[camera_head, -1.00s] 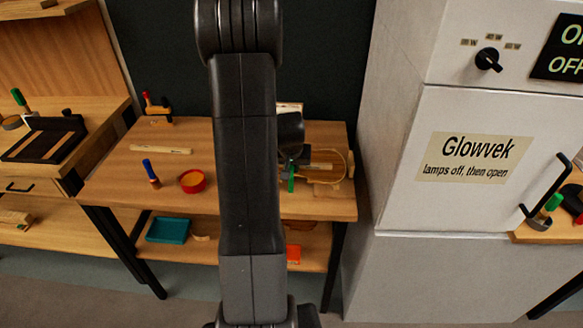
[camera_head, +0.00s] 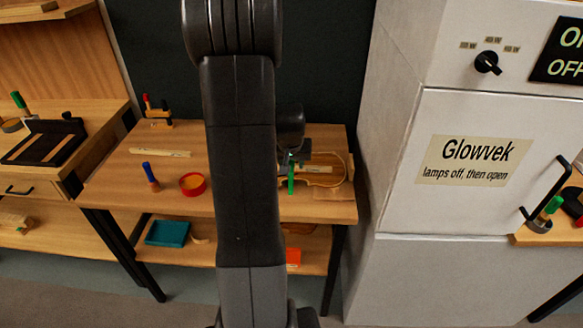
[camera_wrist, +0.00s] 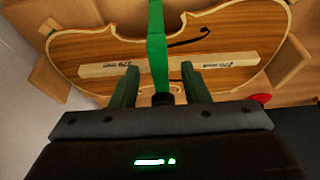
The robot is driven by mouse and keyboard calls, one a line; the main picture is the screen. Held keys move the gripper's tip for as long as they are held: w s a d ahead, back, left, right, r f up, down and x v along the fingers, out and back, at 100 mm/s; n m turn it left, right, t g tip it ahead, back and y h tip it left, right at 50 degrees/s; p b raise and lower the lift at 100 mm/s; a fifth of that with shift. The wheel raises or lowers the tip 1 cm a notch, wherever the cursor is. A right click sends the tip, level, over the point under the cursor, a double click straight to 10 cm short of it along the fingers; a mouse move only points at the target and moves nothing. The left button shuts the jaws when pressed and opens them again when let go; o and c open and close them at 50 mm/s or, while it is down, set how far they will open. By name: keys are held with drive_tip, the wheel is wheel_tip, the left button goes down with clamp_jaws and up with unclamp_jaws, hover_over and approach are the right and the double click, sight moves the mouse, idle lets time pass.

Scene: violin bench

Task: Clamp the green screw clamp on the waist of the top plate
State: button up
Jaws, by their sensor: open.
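The green screw clamp (camera_wrist: 157,45) stands across the waist of the wooden top plate (camera_wrist: 95,48) in the wrist view, with its dark lower end between my fingers. My gripper (camera_wrist: 159,72) is open, one finger on each side of the clamp, with gaps visible. In the head view the green clamp (camera_head: 291,181) shows at the plate's near edge, below my wrist. The plate (camera_head: 335,160) lies at the right of the middle bench, partly hidden by my arm. Whether the clamp's jaws press on the plate cannot be seen.
A pale labelled wooden bar (camera_wrist: 225,76) lies across the plate, and wooden blocks (camera_wrist: 48,76) surround its edge. On the bench (camera_head: 110,190) are a blue-handled tool (camera_head: 150,176), a red-rimmed bowl (camera_head: 192,184) and a pale stick (camera_head: 160,153). A white cabinet (camera_head: 400,190) stands close at right.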

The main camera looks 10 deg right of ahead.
drive_tip(key=v, duration=0.9)
drive_tip(key=shift+s+r, duration=0.2)
drive_tip(key=shift+r, duration=0.1)
drive_tip(key=x, duration=1.3)
drive_tip(key=shift+w+f, duration=0.25)
drive_tip(key=shift+f, duration=0.1)
drive_tip(key=shift+s, duration=0.1)
